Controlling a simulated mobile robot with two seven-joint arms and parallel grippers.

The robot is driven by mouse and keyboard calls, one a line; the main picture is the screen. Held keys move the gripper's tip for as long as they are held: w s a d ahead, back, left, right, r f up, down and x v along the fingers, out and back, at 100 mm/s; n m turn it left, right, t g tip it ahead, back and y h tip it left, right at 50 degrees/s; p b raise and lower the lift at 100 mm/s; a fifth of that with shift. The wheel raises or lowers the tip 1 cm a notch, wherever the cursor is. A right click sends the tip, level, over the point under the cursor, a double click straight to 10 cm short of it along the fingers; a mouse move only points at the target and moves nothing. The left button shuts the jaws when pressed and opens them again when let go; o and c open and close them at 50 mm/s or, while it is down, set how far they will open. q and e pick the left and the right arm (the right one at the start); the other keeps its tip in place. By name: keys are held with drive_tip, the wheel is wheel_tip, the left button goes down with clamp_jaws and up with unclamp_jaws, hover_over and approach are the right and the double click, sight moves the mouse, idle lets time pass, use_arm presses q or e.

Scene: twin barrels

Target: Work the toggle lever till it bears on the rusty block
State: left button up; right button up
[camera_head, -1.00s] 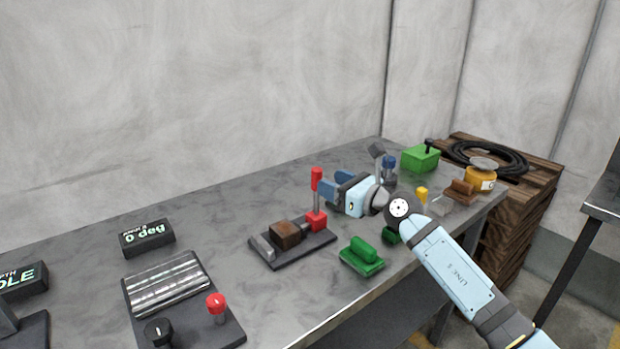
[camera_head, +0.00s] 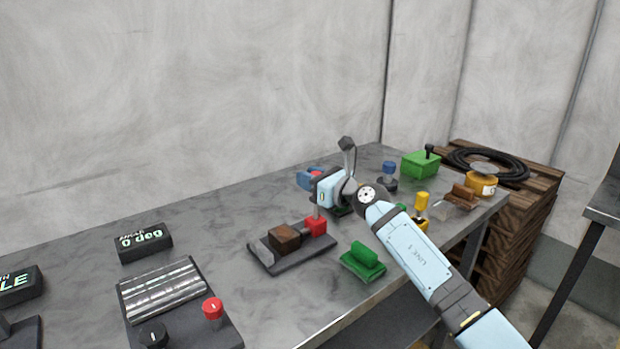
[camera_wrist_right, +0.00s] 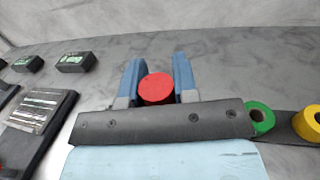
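The toggle lever has a red pivot block (camera_head: 316,227) and a thin grey shaft (camera_head: 317,210) that stands roughly upright. The rusty block (camera_head: 285,237) sits left of the pivot block on the same dark base (camera_head: 291,264), with a grey stop on its other side. My right gripper (camera_head: 311,180) is at the lever's top and hides the red handle in the head view. In the right wrist view the red handle end (camera_wrist_right: 156,88) is between my two blue fingers, with hardly any gap. I cannot tell whether they press on it. My left gripper is out of view.
A green fixture (camera_head: 363,261) lies just right of the base, near the bench's front edge. A blue knob (camera_head: 388,172), a green box (camera_head: 421,163) and a yellow knob (camera_head: 422,201) are further right.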

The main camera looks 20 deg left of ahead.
drive_tip(key=shift+w+d+m, duration=0.2)
drive_tip(key=shift+w+m, duration=0.1)
clamp_jaws()
use_arm(q)
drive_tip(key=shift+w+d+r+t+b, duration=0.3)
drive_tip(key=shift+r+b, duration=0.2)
drive_tip(key=shift+b, duration=0.1)
use_arm(e)
drive_tip(key=w+d+m, duration=0.1)
drive_tip(key=w+m, duration=0.1)
drive_tip(key=m, duration=0.1)
drive_tip(key=w+d+f+m, duration=0.1)
drive_tip(key=m, duration=0.1)
drive_tip(key=shift+w+d+f+t+y, duration=0.1)
drive_tip(key=shift+w+d+t+y, duration=0.1)
drive_tip(key=shift+d+t+y, duration=0.15)
drive_tip(key=o, duration=0.9)
unclamp_jaws()
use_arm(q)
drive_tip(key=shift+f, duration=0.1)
use_arm(e)
drive_tip(key=shift+o, duration=0.3)
drive_tip(key=shift+s+d, duration=0.1)
